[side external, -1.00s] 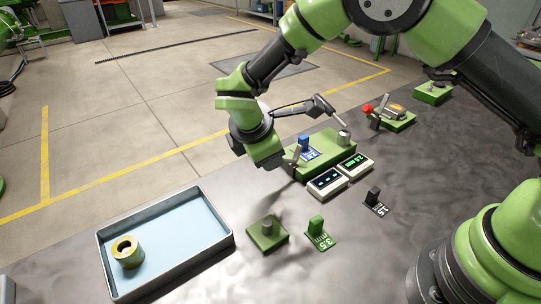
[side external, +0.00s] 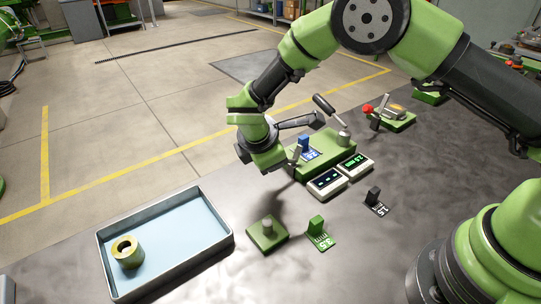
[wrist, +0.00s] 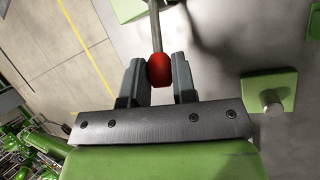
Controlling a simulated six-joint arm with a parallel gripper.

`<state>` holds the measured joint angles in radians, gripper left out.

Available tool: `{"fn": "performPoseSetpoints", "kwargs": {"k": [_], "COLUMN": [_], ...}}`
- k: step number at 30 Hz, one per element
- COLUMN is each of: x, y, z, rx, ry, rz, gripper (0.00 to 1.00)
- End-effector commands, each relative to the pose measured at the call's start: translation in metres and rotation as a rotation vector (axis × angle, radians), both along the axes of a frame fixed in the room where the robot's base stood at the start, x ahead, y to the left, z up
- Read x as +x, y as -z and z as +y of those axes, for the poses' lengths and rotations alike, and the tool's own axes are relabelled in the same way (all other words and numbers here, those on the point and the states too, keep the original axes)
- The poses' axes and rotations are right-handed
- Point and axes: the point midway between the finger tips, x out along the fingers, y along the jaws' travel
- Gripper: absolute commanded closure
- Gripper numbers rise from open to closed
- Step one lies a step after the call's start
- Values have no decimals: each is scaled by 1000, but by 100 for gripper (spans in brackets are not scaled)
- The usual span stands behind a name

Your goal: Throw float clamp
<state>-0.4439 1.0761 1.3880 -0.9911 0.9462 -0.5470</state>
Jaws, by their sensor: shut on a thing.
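In the wrist view my gripper (wrist: 159,82) has its two grey fingers on either side of a red knob (wrist: 160,69), closed on it. A thin metal rod (wrist: 155,25) runs from the knob to the top edge of the picture. In the side view my gripper (side external: 270,158) is at the left end of the green fixture block (side external: 326,152). A light grey lever part (side external: 295,153) stands there beside a blue numbered block (side external: 304,143). The held knob and my fingertips are hidden in the side view.
Two display boxes (side external: 327,182) stand in front of the fixture. A black-handled lever (side external: 330,110) rises behind it. A green block with a pin (side external: 267,233), a green gauge block (side external: 317,226) and a tray (side external: 218,250) holding a yellowish ring part (side external: 126,252) are nearer.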

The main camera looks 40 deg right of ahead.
Motion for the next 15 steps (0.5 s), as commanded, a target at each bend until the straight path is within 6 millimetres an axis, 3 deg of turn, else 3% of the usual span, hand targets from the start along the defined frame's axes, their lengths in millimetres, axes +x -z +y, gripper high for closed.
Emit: {"fn": "performPoseSetpoints", "kwargs": {"k": [8,15], "x": [0,0], "y": [-5,-16], "z": [-4,-15], "rx": [67,231], "ry": [2,5], "rz": [0,-1], "gripper": [100,100]}}
